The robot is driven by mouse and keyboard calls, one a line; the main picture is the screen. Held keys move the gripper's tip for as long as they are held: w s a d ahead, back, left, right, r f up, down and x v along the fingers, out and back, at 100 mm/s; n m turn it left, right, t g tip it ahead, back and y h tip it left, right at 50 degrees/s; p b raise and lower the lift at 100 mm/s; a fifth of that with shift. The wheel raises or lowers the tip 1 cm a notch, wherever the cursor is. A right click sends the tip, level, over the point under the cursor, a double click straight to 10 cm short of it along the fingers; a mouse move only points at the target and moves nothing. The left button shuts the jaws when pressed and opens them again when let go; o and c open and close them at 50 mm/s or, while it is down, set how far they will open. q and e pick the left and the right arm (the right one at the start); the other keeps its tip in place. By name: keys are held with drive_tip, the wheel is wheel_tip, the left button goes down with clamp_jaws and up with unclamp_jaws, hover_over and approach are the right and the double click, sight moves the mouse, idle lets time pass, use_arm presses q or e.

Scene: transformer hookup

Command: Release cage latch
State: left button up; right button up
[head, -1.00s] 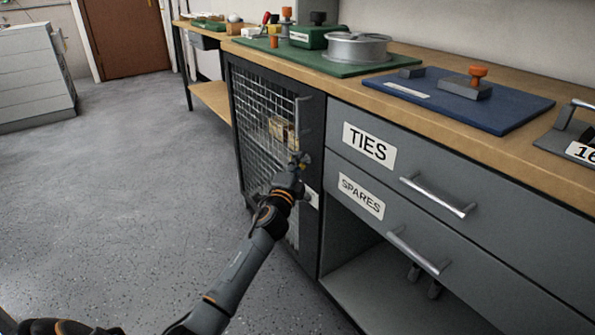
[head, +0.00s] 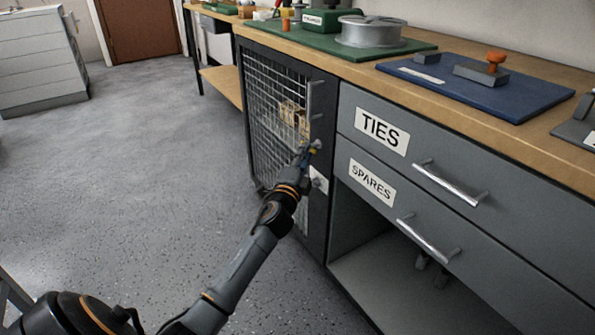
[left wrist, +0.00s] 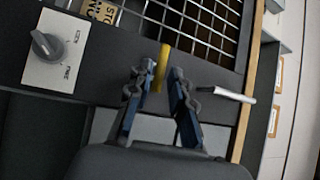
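The cage door (head: 278,110) is a wire-mesh front in a dark frame, and it looks closed. A yellow bar (left wrist: 162,66) lies between my left gripper's fingertips in the left wrist view; I cannot tell whether it is the latch. My left gripper (head: 309,150) is at the door's right frame in the head view. In the left wrist view my left gripper (left wrist: 158,88) is open, with gaps beside the bar. A dark knob (left wrist: 45,45) sits on a white plate (left wrist: 66,62), one marking apparently reading FREE. My right gripper is out of view.
A silver bar handle (left wrist: 234,95) is on the door frame. Right of the cage are the TIES drawer (head: 400,135), the SPARES drawer (head: 385,195) and an open shelf. The wooden worktop (head: 470,120) holds mats and fixtures. The floor to the left is clear.

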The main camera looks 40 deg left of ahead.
use_arm(q)
drive_tip(key=v, duration=0.8)
drive_tip(key=shift+s, duration=0.25)
drive_tip(key=shift+d, duration=0.1)
